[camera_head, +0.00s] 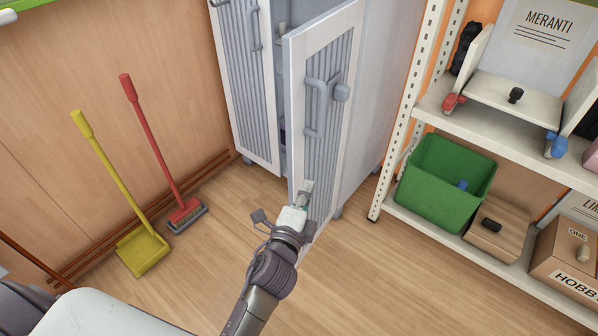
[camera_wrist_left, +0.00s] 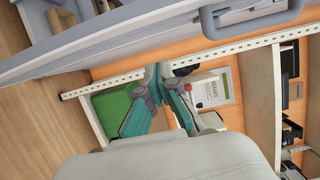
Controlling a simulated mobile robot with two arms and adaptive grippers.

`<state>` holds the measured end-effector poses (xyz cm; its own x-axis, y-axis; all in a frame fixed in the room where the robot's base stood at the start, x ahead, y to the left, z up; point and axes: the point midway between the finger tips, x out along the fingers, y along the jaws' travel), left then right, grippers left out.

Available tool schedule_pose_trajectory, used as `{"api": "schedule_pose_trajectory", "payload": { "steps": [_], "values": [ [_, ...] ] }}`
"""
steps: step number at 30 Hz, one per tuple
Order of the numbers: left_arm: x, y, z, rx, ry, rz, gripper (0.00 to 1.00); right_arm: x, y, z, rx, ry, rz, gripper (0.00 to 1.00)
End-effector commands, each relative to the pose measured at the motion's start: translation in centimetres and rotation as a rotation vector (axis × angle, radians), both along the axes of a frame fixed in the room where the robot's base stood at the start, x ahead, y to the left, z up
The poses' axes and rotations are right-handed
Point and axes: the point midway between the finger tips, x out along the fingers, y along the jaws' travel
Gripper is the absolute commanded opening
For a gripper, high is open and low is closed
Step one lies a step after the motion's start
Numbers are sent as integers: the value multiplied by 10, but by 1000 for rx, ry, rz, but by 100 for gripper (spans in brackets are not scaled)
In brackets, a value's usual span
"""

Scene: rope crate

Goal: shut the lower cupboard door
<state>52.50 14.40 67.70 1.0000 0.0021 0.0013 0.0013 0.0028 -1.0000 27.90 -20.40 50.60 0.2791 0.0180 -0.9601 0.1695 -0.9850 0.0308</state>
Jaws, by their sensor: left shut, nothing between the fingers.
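The grey-white cupboard (camera_head: 375,80) stands at the back with two ribbed doors. Its right door (camera_head: 344,55) stands ajar, swung out toward me, with a grey handle and latch on its outer face. A gap at its left shows part of the inside. The left door (camera_head: 238,75) looks about flush with the front. My left gripper (camera_head: 308,186) is shut and empty, by the lower outer face of the right door; I cannot tell whether it touches. In the left wrist view its fingertips (camera_wrist_left: 158,72) meet, with the door (camera_wrist_left: 120,38) above them. My right gripper is not in view.
A metal shelf unit (camera_head: 489,140) stands right of the cupboard, holding a green crate (camera_head: 432,193) and cardboard boxes (camera_head: 568,264). A red broom (camera_head: 152,140) and yellow dustpan (camera_head: 142,252) lean by the left wall. The wooden floor between is clear.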

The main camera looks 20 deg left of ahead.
Motion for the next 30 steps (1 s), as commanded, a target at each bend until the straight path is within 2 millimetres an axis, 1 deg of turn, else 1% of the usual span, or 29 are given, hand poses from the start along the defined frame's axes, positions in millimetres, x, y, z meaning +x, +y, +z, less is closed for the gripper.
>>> {"api": "schedule_pose_trajectory", "payload": {
  "steps": [1,6,7,9,12,15,30],
  "values": [
    [13,0,1,1,-4,-2,0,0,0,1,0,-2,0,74],
    [48,0,0,-1,-2,-1,0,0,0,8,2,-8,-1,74],
    [47,8,0,4,0,0,0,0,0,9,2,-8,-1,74],
    [48,19,0,3,0,-1,0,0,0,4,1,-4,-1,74],
    [51,30,0,1,1,-1,0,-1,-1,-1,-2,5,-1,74],
    [52,36,-1,-1,1,-1,0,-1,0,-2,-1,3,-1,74],
    [53,40,-1,-3,2,-1,0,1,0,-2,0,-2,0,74]
  ]
}}
